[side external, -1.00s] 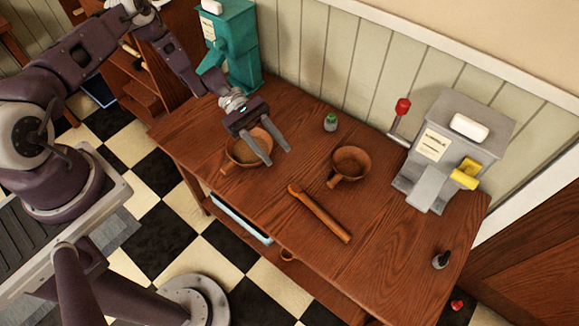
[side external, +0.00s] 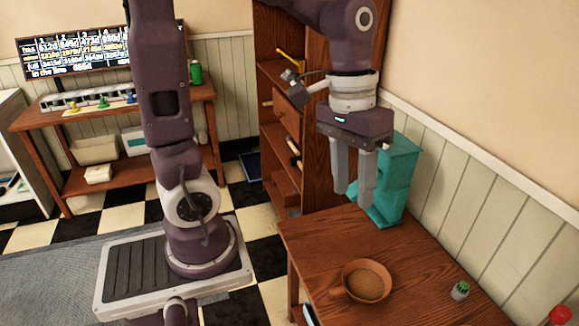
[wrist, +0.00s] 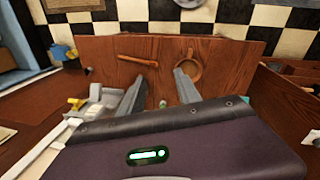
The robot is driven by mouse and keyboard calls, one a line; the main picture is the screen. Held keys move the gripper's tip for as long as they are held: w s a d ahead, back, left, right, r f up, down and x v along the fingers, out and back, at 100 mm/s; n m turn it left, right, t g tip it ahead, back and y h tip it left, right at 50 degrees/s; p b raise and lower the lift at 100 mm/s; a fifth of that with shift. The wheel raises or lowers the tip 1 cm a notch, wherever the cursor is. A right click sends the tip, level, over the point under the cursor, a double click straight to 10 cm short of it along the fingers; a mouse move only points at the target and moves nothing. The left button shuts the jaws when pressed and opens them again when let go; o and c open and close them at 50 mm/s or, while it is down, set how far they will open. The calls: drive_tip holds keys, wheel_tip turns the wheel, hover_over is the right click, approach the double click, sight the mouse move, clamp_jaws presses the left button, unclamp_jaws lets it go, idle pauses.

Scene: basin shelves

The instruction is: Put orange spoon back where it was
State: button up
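The orange-brown spoon (wrist: 137,60) lies flat on the wooden table, left of a bowl, in the wrist view. It is outside the side external view now. My gripper (side external: 353,196) is raised above the back left end of the table, fingers pointing down, in front of the teal machine. Its two fingers are apart with nothing between them. In the wrist view my gripper (wrist: 158,81) also shows open, with the spoon well beyond the fingers and not touched.
A brown bowl (side external: 366,281) with grainy contents stands on the table (side external: 318,241). A small green-topped jar (side external: 460,291) stands to its right. The teal machine (side external: 396,180) is at the back, beside tall wooden shelves (side external: 278,110). A grey machine (wrist: 98,100) shows in the wrist view.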

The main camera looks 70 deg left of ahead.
drive_tip(key=s+a+r+m+t+y, duration=0.2)
drive_tip(key=s+r+t, duration=0.2)
drive_tip(key=s, duration=0.6)
drive_tip(key=shift+m+t, duration=0.4)
drive_tip(key=shift+t, duration=0.1)
